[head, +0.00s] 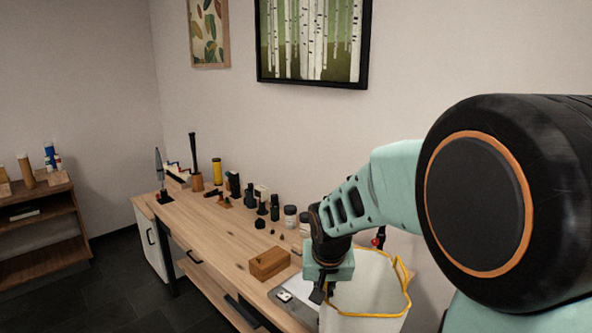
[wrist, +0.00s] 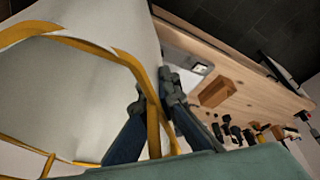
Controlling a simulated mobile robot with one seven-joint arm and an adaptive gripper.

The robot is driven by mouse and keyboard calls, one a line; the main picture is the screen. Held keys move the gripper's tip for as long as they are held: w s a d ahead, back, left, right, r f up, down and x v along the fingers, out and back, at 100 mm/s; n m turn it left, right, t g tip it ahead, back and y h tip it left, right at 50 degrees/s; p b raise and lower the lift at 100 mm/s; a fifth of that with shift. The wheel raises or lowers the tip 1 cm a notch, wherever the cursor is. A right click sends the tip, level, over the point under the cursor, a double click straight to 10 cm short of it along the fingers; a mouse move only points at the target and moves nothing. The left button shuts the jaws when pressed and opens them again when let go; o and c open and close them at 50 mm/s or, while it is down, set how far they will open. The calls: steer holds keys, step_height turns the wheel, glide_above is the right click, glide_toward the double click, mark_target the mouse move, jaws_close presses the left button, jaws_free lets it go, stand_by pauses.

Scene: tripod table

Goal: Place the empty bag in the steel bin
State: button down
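The bag (head: 365,292) is a white, open-topped bag with a yellow rim and handle, at the lower right of the head view. In the wrist view the bag (wrist: 75,90) fills the left side, and its visible inside looks empty. My gripper (head: 318,293) is at the bag's left edge. In the wrist view my gripper (wrist: 158,88) has its fingers close together on the yellow rim, shut on the bag. The bag hangs upright beside or over the table's near right end; its bottom is out of view. I see no steel bin in either view.
A long wooden table (head: 215,240) runs along the wall. A wooden block (head: 269,263) and a grey tray (head: 283,296) lie near the bag. Several jars and dark tools line the back edge. A shelf (head: 40,225) stands at far left, with open dark floor (head: 110,280) between.

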steer(key=s+d+f, duration=0.2)
steer(key=f, duration=0.1)
steer(key=s+d+f, duration=0.2)
steer(key=d+f, duration=0.1)
steer(key=s+d+f, duration=0.2)
steer(key=f, duration=0.2)
steer(key=shift+s+d+f, duration=0.1)
steer(key=shift+s+d, duration=0.1)
steer(key=shift+s, duration=0.2)
